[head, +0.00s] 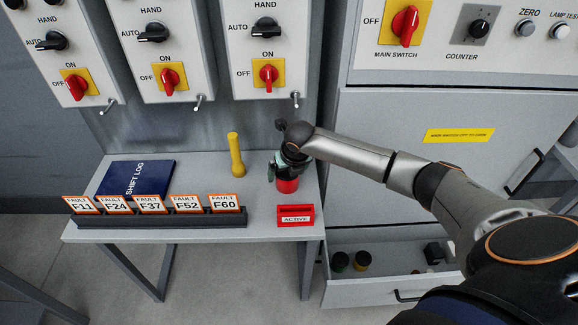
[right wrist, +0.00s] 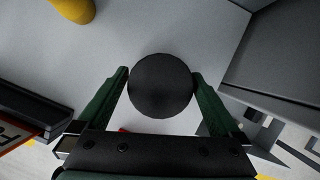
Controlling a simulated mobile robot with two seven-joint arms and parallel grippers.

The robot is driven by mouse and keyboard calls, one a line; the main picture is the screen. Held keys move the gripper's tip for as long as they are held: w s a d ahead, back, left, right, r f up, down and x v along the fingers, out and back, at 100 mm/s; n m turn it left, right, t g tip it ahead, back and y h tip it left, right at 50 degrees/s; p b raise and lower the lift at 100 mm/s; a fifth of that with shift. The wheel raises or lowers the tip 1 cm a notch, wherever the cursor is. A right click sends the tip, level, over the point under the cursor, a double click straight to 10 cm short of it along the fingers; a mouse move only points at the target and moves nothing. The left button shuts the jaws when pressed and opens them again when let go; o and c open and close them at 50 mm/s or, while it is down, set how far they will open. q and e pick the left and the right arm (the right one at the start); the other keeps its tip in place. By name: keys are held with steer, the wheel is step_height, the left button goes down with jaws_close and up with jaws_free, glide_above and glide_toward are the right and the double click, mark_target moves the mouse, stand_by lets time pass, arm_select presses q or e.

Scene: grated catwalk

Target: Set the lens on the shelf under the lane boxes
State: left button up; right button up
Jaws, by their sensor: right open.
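The lens (head: 287,186) shows red in the head view, at the right part of the grey shelf (head: 200,178) under the lane boxes (head: 165,50). It seems to rest on the shelf. My right gripper (head: 287,165) is right above it and hides its top. In the right wrist view a dark round top (right wrist: 160,86), seemingly the lens's, lies between my two green fingers. The fingers are open on either side of it; whether they touch it is hard to tell. My left gripper is not in view.
A yellow flashlight (head: 236,155) stands left of the lens. A red ACTIVE holder (head: 296,216) is at the front edge. A fault card rack (head: 160,219) and a blue shift log (head: 136,178) are further left. An open drawer (head: 385,287) with other lenses is below right.

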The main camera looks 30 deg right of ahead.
arm_select(q)
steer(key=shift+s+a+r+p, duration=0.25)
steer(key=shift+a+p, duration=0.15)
steer(key=shift+p, duration=0.15)
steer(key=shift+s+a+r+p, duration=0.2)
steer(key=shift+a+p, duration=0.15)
steer(key=shift+p, duration=0.15)
arm_select(e)
steer(key=d+v, duration=0.1)
steer(key=v, duration=1)
steer(key=shift+a+r, duration=0.35)
steer(key=shift+a, duration=0.15)
steer(key=shift+s+a+f, duration=0.1)
steer(key=shift+s, duration=0.05)
